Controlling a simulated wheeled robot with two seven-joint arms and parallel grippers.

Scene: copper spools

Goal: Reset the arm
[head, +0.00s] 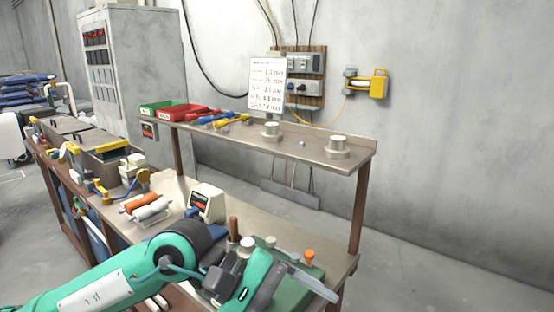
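My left arm, teal with a dark wrist, comes in from the lower left. Its gripper (262,285) is low over the right end of the workbench (180,190), in front of a green device (303,277) with an orange knob (309,255). The fingers blend with the parts behind them, so I cannot tell how far apart they are or whether they touch anything. My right gripper is not in view. An orange spool (140,203) and a white spool (152,211) lie side by side on the bench, clear of my arm.
A raised shelf (300,150) above the bench holds a green bin (158,108), a red bin (180,113), tools and round metal weights (337,146). A white box device (207,203) stands behind my wrist. A cabinet (140,65) is at the back left. Floor is free at right.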

